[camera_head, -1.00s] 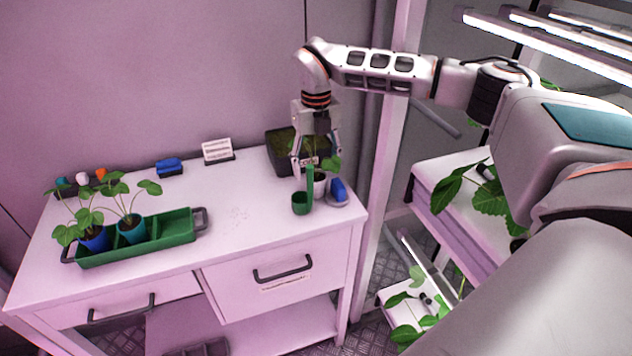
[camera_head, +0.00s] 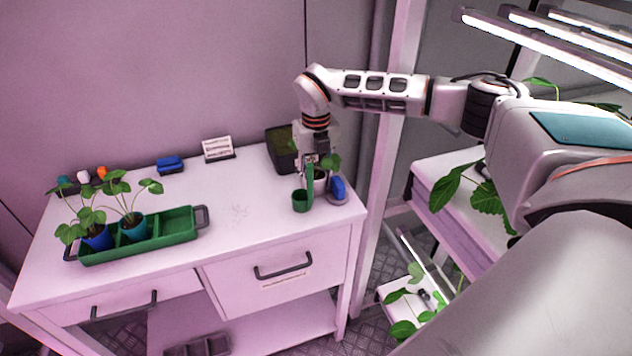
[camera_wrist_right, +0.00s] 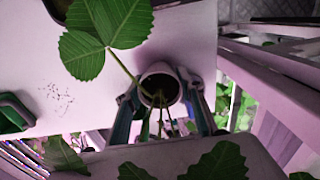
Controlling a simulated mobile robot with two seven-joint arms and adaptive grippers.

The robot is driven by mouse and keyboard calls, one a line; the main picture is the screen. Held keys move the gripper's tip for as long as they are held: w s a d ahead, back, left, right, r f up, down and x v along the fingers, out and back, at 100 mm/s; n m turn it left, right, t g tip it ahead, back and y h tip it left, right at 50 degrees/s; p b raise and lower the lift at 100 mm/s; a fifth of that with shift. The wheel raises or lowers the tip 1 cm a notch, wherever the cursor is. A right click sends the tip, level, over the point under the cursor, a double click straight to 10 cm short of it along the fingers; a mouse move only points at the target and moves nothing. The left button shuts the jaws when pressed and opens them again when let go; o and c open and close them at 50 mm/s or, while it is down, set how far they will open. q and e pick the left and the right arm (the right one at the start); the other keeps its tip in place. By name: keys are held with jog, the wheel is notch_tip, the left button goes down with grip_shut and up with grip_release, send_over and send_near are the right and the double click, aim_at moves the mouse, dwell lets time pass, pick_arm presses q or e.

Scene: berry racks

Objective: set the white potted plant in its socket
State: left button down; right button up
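In the right wrist view the white pot (camera_wrist_right: 143,84), with dark soil and green leaves, stands between the two fingers of my right gripper (camera_wrist_right: 160,96). The fingers flank it and look spread, with a narrow gap beside the rim. In the head view my right gripper (camera_head: 315,172) points down at the table's right end; the pot is mostly hidden there, and a few leaves show. The green tray (camera_head: 174,240) lies at the left with a blue pot (camera_head: 100,239) and a teal pot (camera_head: 133,231) in it; its right compartments are empty. My left gripper is not in view.
A green scoop (camera_head: 301,203) stands close in front of my right gripper, and a blue object (camera_head: 338,188) lies right of it. A dark planter (camera_head: 281,152) is behind. A sign (camera_head: 217,147) and a blue brush-like item (camera_head: 169,165) stand at the back.

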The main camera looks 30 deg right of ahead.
aim_at(315, 173)
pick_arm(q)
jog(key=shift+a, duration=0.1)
pick_arm(e)
jog(key=shift+w+r, duration=0.1)
jog(key=shift+r, duration=0.25)
notch_tip(315, 173, up, 8)
jog(key=shift+r+b, duration=0.15)
jog(key=shift+b, duration=0.3)
jog(key=shift+r, duration=0.55)
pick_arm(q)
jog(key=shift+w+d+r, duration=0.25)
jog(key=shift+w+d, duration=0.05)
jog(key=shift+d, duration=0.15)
pick_arm(e)
jog(key=shift+a, duration=0.1)
